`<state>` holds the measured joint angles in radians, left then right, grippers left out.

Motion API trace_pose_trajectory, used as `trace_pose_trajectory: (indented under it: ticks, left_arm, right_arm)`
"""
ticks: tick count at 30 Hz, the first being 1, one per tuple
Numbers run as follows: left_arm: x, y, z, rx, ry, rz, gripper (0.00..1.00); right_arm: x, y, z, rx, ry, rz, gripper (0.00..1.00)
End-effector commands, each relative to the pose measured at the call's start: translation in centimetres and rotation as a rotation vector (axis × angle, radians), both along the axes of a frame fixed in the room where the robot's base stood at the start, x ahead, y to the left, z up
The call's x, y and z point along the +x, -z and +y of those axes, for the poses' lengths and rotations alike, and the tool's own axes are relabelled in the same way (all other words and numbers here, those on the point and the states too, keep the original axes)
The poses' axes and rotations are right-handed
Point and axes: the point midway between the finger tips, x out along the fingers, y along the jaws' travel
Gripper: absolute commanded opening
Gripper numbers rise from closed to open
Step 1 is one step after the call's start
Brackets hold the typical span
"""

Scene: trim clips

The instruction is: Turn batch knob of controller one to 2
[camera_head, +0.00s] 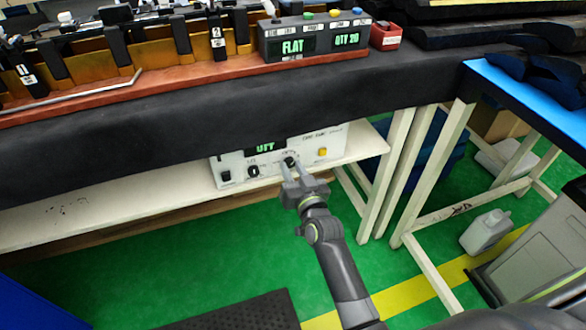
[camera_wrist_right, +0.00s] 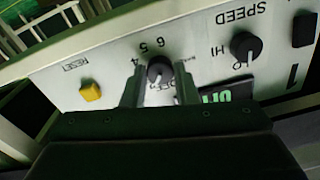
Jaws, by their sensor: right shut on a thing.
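The controller (camera_head: 232,171) is a pale box on the shelf under the table, with a display reading OFF. Its batch knob (camera_wrist_right: 159,71) is round and black, with the digits 6, 5 and 4 showing above it in the right wrist view. My right gripper (camera_head: 291,164) reaches up to the panel and is shut on this knob, one finger on each side. The gripper also shows in the right wrist view (camera_wrist_right: 160,88). The fingers and gripper body hide part of the dial, so the knob's setting cannot be read. My left gripper is not in view.
A black speed knob (camera_wrist_right: 246,45) sits beside the batch knob, and a yellow reset button (camera_wrist_right: 90,92) is on its other side. The padded table edge (camera_head: 150,135) overhangs the controller. White table legs (camera_head: 400,180) stand to the right.

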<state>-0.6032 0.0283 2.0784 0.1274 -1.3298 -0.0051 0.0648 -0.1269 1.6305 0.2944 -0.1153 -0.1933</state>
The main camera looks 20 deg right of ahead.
Motion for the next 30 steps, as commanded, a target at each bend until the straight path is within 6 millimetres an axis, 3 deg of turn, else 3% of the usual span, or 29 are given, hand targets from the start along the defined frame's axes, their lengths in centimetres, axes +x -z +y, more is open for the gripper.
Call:
trace_pose_trajectory:
  ticks: [11,12,16,30]
  left_arm:
    - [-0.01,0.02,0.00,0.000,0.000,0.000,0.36]
    - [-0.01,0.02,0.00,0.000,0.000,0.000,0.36]
    - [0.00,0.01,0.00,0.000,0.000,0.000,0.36]
    - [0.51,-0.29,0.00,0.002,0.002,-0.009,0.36]
  right_arm:
    - [0.09,-0.26,-0.01,0.002,0.001,-0.007,0.04]
    - [0.09,-0.26,-0.01,0.002,0.001,-0.007,0.32]
    - [0.07,-0.19,-0.01,0.002,0.000,-0.005,0.48]
    - [0.12,-0.09,-0.17,0.001,0.001,-0.002,0.48]
